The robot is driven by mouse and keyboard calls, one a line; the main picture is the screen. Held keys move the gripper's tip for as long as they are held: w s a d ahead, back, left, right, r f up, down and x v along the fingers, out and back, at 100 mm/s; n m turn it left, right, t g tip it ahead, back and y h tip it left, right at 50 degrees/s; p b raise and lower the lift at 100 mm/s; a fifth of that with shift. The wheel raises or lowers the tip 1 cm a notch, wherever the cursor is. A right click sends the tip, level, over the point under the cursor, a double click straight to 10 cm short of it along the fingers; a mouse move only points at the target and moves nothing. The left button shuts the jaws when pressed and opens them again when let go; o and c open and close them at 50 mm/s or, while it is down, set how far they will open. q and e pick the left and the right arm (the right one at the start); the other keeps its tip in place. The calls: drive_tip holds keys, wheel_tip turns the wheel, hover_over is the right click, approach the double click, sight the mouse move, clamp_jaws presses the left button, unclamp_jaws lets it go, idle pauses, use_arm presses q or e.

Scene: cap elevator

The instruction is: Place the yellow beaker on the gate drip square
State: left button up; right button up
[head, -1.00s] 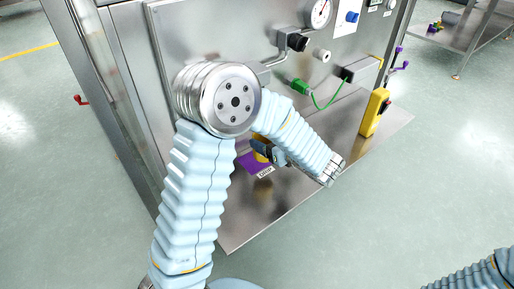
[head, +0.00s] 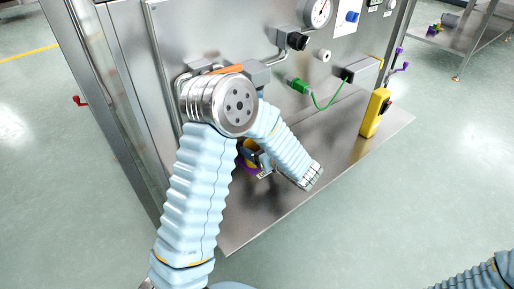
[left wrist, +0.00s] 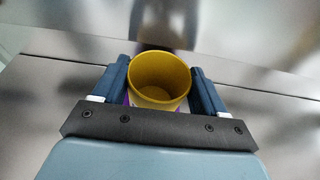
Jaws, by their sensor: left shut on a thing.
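The yellow beaker (left wrist: 160,78) is upright and empty between the two fingers of my left gripper (left wrist: 160,73) in the left wrist view. The gripper is shut on it from both sides. In the head view, the left gripper (head: 250,154) and the beaker are low over the shelf, mostly hidden by my forearm. The purple drip square (head: 243,165) shows only at its edges around the gripper, with part of its label visible. A bit of purple (left wrist: 127,99) also shows beside the beaker. I cannot tell whether the beaker touches the square. My right gripper is out of view.
A steel panel with a gauge (head: 319,13) and valves rises behind the shelf (head: 300,205). A green plug (head: 298,85) with a cable hangs right of my arm. A yellow device (head: 374,113) stands on the shelf's right. The shelf's front is clear.

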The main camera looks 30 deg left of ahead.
use_arm(q)
drive_tip(key=shift+f, duration=0.15)
drive_tip(key=o, duration=1.2)
drive_tip(key=shift+o, duration=0.2)
drive_tip(key=shift+d+r, duration=0.1)
drive_tip(key=shift+r, duration=0.15)
drive_tip(key=v, duration=1.1)
drive_tip(key=shift+s+d+p, duration=0.15)
drive_tip(key=shift+d+p, duration=0.15)
drive_tip(key=shift+d, duration=0.05)
